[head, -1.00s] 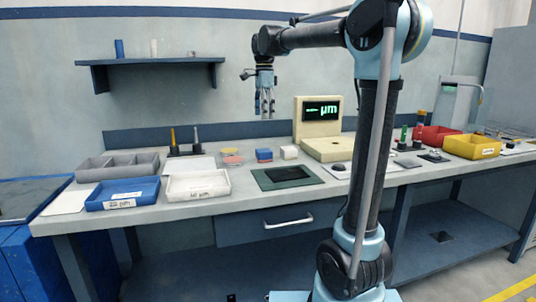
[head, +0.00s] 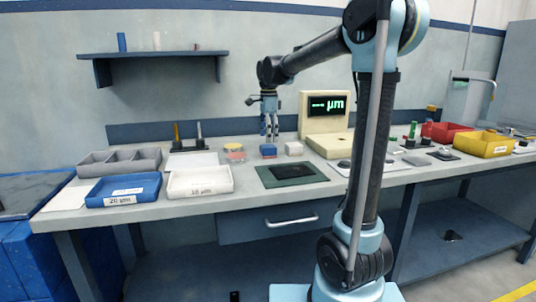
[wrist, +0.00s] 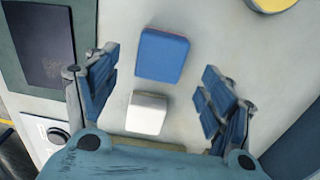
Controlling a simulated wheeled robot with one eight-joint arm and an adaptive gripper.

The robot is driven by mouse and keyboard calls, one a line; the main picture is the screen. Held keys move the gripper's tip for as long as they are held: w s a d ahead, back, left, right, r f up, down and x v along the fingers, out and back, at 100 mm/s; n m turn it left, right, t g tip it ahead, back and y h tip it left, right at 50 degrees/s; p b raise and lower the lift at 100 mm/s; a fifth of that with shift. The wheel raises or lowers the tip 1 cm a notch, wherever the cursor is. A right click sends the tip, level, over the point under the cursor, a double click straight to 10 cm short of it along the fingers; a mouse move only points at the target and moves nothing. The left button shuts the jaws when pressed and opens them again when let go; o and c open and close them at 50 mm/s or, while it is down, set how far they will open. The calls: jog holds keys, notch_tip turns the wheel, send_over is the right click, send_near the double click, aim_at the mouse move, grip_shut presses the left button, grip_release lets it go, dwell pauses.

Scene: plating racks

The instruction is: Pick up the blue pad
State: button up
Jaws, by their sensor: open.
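The blue pad (head: 268,151) lies on the bench, left of a small white block (head: 293,148). In the wrist view the blue pad (wrist: 163,55) shows whole, with a thin reddish edge at its right. My gripper (head: 269,138) points down just above the pad in the head view, with its fingers apart and empty. In the wrist view my gripper's fingers (wrist: 160,82) stand left and right, with the white block (wrist: 146,112) showing between them and the pad just beyond. I see no contact with either.
A yellow-and-pink stack (head: 234,152) stands left of the pad. A gauge with a green display (head: 324,110) stands behind right. A dark green mat (head: 264,180) lies in front. White (head: 200,192) and blue (head: 123,201) trays are at the left. The shelf (head: 150,56) is above left.

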aim_at(268, 146)
jog(key=shift+a+f, duration=0.1)
jog(key=shift+f, duration=2.85)
jog(key=c, duration=1.3)
notch_tip(268, 146, up, 10)
jog(key=shift+r, duration=0.1)
